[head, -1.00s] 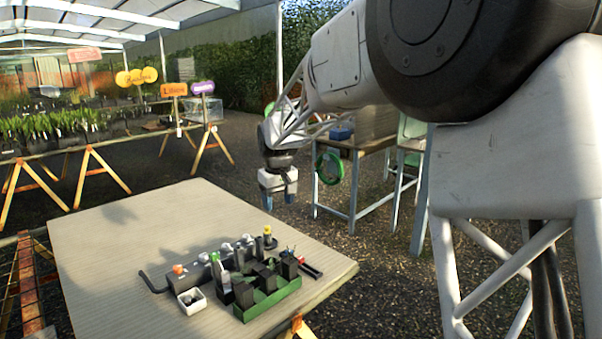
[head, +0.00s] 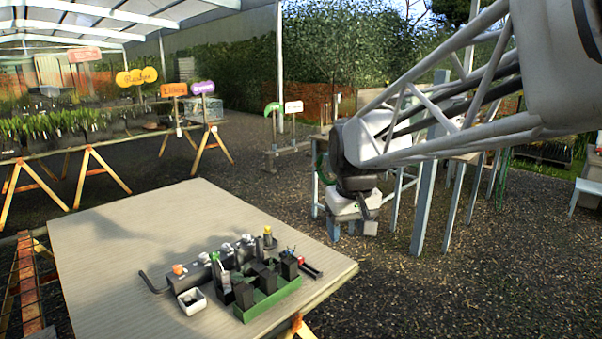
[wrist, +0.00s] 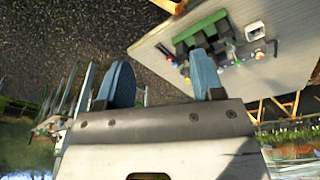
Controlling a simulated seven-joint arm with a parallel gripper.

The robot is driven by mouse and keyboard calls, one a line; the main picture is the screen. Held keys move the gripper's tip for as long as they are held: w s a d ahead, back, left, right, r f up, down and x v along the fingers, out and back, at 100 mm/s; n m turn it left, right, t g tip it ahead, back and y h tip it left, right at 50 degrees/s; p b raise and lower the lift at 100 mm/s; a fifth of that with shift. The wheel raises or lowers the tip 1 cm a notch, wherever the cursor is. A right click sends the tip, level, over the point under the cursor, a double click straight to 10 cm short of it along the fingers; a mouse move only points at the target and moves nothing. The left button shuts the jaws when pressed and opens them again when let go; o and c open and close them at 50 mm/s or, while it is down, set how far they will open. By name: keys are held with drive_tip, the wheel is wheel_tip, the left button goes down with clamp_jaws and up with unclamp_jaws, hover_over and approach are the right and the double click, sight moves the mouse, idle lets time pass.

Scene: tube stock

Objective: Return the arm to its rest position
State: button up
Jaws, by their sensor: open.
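My gripper (head: 352,229) hangs off the right side of the table, over the gravel floor and clear of everything on the tabletop. In the wrist view my gripper (wrist: 163,82) shows two blue fingers spread wide apart with nothing between them. My arm reaches in from the upper right of the head view.
The table (head: 120,240) carries a green tray (head: 270,300) with dark blocks, a grey pipe-like rack (head: 205,270) with several knobs, and a small white box (head: 192,301). Blue-legged benches (head: 420,200) stand behind my arm. Gravel (head: 450,290) right of the table is open.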

drive_tip(key=s+d+f+m, duration=0.1)
drive_tip(key=s+d+f, duration=0.1)
drive_tip(key=s, duration=0.6)
drive_tip(key=s+d+f+m, duration=0.1)
drive_tip(key=s+d+f, duration=0.1)
drive_tip(key=s, duration=0.6)
drive_tip(key=s+d+f+m, duration=0.1)
drive_tip(key=s+d+f, duration=0.2)
drive_tip(key=s, duration=0.5)
drive_tip(key=shift+s+d+t, duration=0.35)
drive_tip(key=shift+d+t, duration=0.05)
drive_tip(key=shift+d, duration=0.4)
